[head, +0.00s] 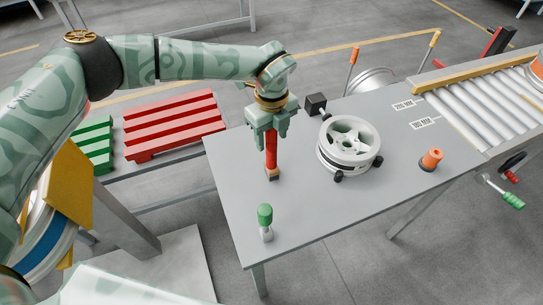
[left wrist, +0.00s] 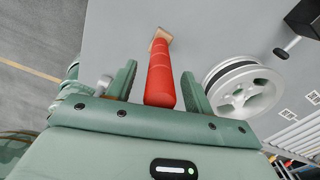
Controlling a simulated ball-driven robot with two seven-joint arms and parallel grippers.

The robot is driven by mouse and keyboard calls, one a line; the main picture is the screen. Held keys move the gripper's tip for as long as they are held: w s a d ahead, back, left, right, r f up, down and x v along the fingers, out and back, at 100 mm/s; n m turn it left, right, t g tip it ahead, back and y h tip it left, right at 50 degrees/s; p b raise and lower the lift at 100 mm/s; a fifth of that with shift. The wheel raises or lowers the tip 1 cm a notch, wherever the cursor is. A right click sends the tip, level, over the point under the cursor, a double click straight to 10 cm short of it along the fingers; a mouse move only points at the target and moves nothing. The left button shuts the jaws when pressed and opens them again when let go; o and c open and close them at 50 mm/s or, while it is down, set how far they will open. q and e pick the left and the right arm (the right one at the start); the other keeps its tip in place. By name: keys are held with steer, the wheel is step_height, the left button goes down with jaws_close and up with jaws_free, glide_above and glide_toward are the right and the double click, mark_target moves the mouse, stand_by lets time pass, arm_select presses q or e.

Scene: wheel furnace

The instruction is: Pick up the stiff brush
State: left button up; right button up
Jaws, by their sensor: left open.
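The stiff brush has a red handle (head: 271,150) and stands upright on the grey table, with a tan and dark head (head: 272,173) at its lower end. My left gripper (head: 269,138) is above the table, pointing down, with its fingers on either side of the upper handle. In the left wrist view the red handle (left wrist: 160,75) lies between the two open fingers (left wrist: 160,88), with gaps visible on both sides. The handle's top is close to the palm. My right gripper is not in view.
On the table (head: 305,212) stand a green-handled tool (head: 265,218) near the front, a white wheel (head: 349,145) to the right, a black block (head: 315,103) behind and an orange-topped item (head: 431,159). A roller conveyor (head: 480,108) adjoins at right. Red pallet slats (head: 175,125) lie left.

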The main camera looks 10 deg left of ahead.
arm_select(q)
steer(key=shift+r, duration=0.1)
steer(key=c, duration=1.1)
